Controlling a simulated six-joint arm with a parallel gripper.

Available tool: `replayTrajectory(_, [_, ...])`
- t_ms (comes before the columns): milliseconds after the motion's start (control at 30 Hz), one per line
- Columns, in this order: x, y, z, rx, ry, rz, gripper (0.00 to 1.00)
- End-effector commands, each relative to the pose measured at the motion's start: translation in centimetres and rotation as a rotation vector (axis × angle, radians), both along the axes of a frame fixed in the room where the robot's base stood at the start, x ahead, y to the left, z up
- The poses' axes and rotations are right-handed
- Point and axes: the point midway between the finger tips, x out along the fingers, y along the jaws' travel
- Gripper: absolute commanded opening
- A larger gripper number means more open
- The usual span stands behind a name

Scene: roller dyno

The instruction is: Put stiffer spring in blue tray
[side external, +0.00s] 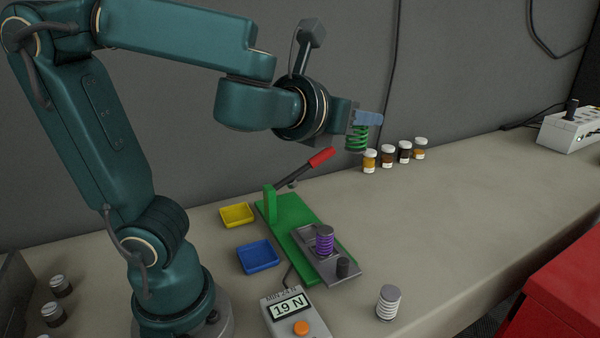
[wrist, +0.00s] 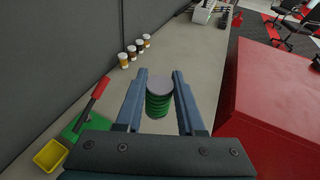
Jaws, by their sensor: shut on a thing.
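My gripper (side external: 366,119) is shut on a green spring (side external: 357,140), held in the air above the bench. In the wrist view the green spring (wrist: 160,97), with a grey cap, sits between the fingers of my gripper (wrist: 158,90). A purple spring (side external: 324,240) stands on the grey plate of the green press. A white spring (side external: 388,303) with a grey cap stands on the bench to the right of the meter. The blue tray (side external: 258,257) looks empty and lies left of the press. The meter (side external: 295,316) reads 19 N.
A yellow tray (side external: 237,215) lies behind the blue tray. The green press (side external: 290,215) has a raised red-handled lever (side external: 318,159). Several small jars (side external: 388,156) stand by the wall. A red cabinet (side external: 555,290) is at the right. The bench's right middle is clear.

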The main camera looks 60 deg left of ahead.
Motion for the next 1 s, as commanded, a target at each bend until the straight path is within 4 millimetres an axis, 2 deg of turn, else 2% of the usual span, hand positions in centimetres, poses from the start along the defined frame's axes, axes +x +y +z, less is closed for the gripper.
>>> replayTrajectory(267, [3.9,2.2,-1.6,0.008,0.01,0.231,0.0])
replayTrajectory(467, [6.4,4.1,-4.4,0.008,0.008,0.374,0.0])
replayTrajectory(600, [7.7,5.7,-7.3,0.008,0.008,0.459,0.0])
replayTrajectory(800, [8.7,7.6,-11.6,0.007,0.008,0.533,0.0])
replayTrajectory(1000, [8.6,8.6,-14.2,0.006,0.004,0.558,0.0])
